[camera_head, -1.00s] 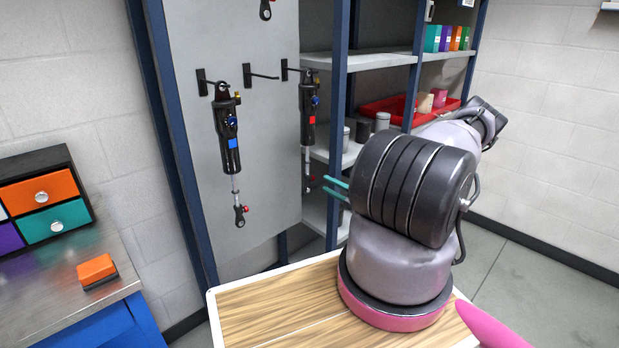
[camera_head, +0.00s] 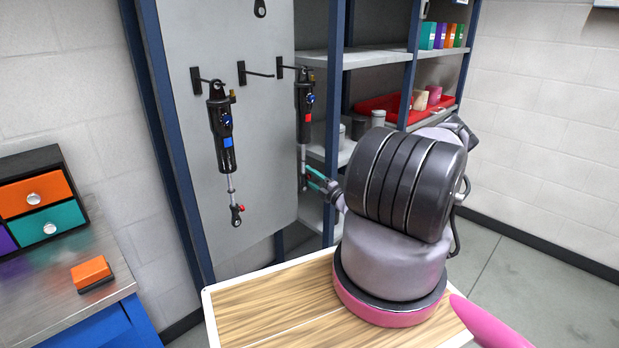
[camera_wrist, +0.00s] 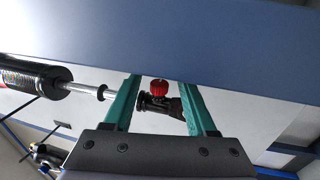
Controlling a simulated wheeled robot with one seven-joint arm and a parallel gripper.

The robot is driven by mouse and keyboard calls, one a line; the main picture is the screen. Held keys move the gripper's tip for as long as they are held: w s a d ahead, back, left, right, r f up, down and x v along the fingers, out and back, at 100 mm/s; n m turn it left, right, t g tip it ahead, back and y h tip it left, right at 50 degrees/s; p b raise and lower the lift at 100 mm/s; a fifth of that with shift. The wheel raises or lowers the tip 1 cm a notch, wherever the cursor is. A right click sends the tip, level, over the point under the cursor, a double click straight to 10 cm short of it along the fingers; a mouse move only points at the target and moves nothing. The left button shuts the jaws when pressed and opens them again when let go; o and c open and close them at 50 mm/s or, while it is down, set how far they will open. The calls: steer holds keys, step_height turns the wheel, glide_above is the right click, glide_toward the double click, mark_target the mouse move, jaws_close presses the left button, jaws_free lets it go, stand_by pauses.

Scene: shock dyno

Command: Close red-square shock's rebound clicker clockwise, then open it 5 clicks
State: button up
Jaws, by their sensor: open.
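The red-square shock (camera_head: 304,112) hangs upright from a hook on the grey panel, with a red square on its black body and a blue knob above it. In the head view its lower end is partly hidden by my gripper (camera_head: 314,178). My gripper's teal fingers are open there. In the wrist view the red rebound clicker (camera_wrist: 159,87) sits on the shock's lower eye end (camera_wrist: 157,103), between the spread fingers of my gripper (camera_wrist: 160,85). I cannot tell whether either finger touches it.
A blue-square shock (camera_head: 225,135) hangs to the left, with an empty hook between the two. A blue rack post (camera_head: 334,120) stands just right of the red-square shock. Shelves (camera_head: 375,57) hold cans and a red tray (camera_head: 385,106). A wooden-topped surface (camera_head: 270,305) lies in front.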

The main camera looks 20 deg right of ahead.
steer(key=shift+w+a, duration=0.1)
steer(key=shift+w, duration=0.15)
jaws_close()
steer(key=shift+t, duration=0.3)
steer(key=shift+t+y, duration=0.4)
steer(key=shift+t, duration=0.5)
steer(key=shift+t+y, duration=0.6)
steer(key=shift+t, duration=0.9)
